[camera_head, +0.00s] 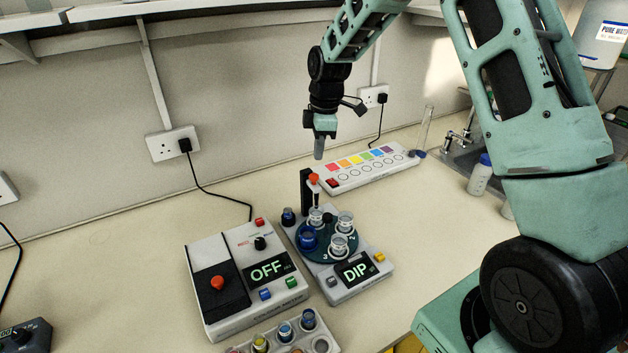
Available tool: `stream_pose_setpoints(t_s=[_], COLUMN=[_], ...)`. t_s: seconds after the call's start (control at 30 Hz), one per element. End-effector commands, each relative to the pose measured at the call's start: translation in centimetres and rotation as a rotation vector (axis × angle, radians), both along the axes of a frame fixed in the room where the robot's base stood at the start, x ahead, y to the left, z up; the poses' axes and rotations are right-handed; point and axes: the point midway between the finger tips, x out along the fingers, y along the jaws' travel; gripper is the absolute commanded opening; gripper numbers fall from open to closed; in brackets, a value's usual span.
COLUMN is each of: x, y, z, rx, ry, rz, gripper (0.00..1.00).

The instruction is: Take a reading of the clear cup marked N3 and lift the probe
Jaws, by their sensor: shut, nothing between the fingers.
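My gripper (319,155) is shut and empty, pointing down in the air above the probe stand. The probe (316,198) is a thin dark rod on a black post (306,188), with an orange-red knob (313,179) on top. It hangs at the back cup (315,217) on a dark green turntable (321,258); I cannot tell if its tip is inside. A clear cup (338,246) stands at the turntable's front by a "3"; a full N3 mark is not readable. Another clear cup (344,221) is at right, a blue one (308,238) at left. The device screen (356,270) reads "DIP".
A box with a screen reading "OFF" (267,270) stands left of the device. A rack of small coloured vials (285,341) is in front. A white strip with coloured squares (367,168) lies behind. Bottles and a sink are at right. The bench at left is mostly clear.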

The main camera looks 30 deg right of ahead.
Motion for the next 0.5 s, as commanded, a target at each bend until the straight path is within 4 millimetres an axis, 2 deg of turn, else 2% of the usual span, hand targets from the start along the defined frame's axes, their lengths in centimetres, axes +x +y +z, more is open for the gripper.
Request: stream_pose_setpoints(t_s=[0.03,0.3,0.5], x=[0.0,0.1,0.2], y=[0.1,0.4,0.5], z=[-1.1,-4.4,-5.2], rx=[0.000,0.000,-0.001], ry=[0.001,0.002,0.000], rz=[0.000,0.000,0.000], gripper=[0.00,0.00,0.00])
